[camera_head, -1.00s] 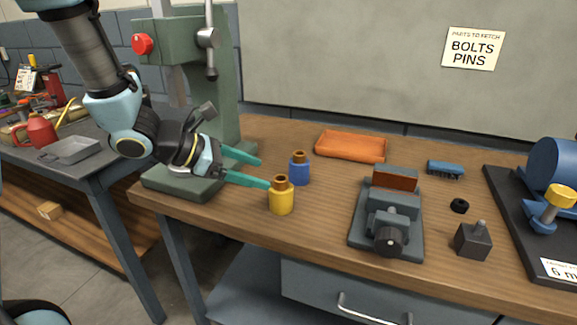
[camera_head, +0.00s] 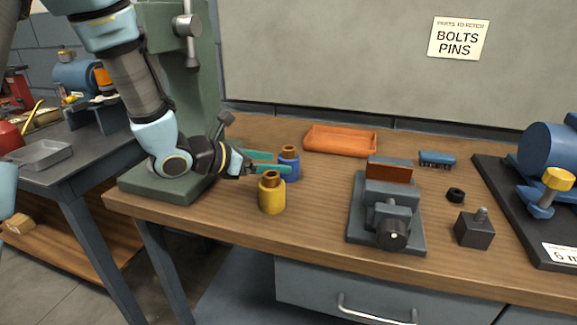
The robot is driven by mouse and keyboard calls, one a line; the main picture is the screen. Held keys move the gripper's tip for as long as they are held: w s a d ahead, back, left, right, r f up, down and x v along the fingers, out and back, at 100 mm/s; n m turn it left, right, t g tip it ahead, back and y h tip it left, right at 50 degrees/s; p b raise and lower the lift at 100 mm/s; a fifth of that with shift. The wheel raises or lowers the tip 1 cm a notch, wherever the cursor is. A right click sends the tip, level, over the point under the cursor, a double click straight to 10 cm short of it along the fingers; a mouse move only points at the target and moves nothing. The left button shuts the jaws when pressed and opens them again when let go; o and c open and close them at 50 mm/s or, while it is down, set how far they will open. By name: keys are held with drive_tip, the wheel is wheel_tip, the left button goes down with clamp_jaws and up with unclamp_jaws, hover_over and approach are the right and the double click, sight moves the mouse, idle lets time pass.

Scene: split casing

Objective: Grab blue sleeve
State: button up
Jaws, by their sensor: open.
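The blue sleeve (camera_head: 290,168) is a short upright cylinder with a brown bushing on top, standing on the wooden bench. The yellow sleeve (camera_head: 271,197), of similar shape, stands just in front and to its left. The far finger reaches the blue sleeve's upper left side. The near finger passes between the two sleeves in the picture and overlaps the blue one. I cannot tell whether either finger touches it.
The green press (camera_head: 170,185) stands behind my gripper at left. An orange tray (camera_head: 340,141) lies at the back. A grey vise (camera_head: 384,215) stands to the right, with a dark block (camera_head: 474,232) and a black ring (camera_head: 455,195) beyond. The bench between sleeves and vise is clear.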

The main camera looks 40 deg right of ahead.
sight(279, 162)
drive_tip(key=p+x, duration=0.1)
drive_tip(key=x, duration=0.4)
drive_tip(key=shift+d, duration=0.2)
clamp_jaws()
idle(0.5)
